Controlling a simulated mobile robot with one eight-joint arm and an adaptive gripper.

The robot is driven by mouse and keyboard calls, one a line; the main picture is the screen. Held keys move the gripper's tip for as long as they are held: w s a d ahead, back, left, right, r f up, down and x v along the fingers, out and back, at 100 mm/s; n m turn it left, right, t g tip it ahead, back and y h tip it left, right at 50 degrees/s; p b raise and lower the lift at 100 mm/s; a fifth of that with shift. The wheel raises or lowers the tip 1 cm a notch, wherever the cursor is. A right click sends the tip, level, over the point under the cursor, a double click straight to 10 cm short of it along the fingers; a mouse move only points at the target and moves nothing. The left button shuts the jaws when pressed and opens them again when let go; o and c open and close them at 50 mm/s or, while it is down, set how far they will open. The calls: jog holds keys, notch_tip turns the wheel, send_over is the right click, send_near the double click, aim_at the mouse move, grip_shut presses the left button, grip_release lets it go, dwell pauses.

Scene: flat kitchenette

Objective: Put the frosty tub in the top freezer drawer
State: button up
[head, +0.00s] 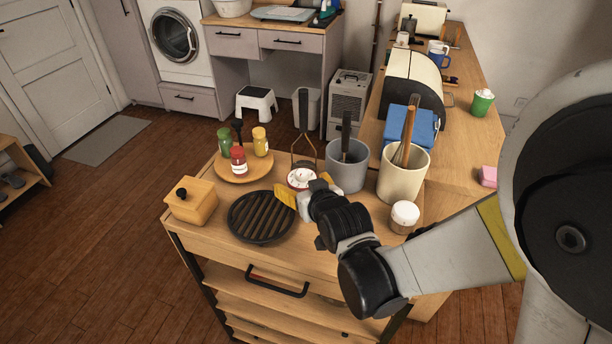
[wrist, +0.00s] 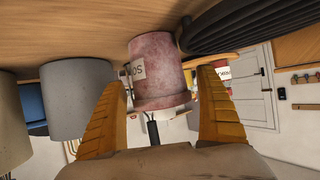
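The frosty tub (head: 299,178) stands upright on the wooden cart top, with a whitish lid and a reddish side. In the wrist view the tub (wrist: 158,70) appears upside down, pinkish and frosted, with a partly visible white label. My gripper (head: 304,190) is close to it, on its near side in the head view. In the wrist view my gripper's (wrist: 165,112) yellow fingers are spread wide, with the tub between and just beyond their tips and gaps at both sides. No freezer drawer is recognisable in either view.
A grey pot (head: 347,172) and a cream utensil crock (head: 402,178) stand right of the tub. A black ridged trivet (head: 261,217) lies left. A wooden plate (head: 243,168) with bottles is behind. A white-lidded jar (head: 403,216) stands near my arm. Open floor lies left.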

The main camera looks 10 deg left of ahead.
jog(key=shift+r, duration=0.2)
jog(key=shift+s+d+r+p, duration=0.2)
jog(key=shift+s+p, duration=0.1)
jog(key=shift+p, duration=0.1)
jog(key=p+v, duration=0.3)
jog(key=v, duration=0.8)
jog(key=shift+s+d, duration=0.1)
jog(key=s+d+r+m+h, duration=0.1)
jog(key=d+h, duration=0.1)
jog(key=d, duration=0.6)
jog(key=s+d+r+m+g+h, duration=0.1)
jog(key=s+d+r+m+h, duration=0.1)
jog(key=d, duration=0.5)
jog(key=s+d+r+m+g+h, duration=0.1)
jog(key=d+m+h, duration=0.1)
jog(key=d, duration=0.6)
jog(key=shift+s+d+r, duration=0.3)
jog(key=shift+r, duration=0.1)
jog(key=shift+m+g+h, duration=0.4)
jog(key=shift+m+g, duration=0.4)
jog(key=s+d, duration=0.4)
jog(key=shift+s+d+r, duration=0.15)
jog(key=shift+s+r, duration=0.2)
jog(key=shift+s, duration=0.05)
jog(key=shift+w, duration=0.1)
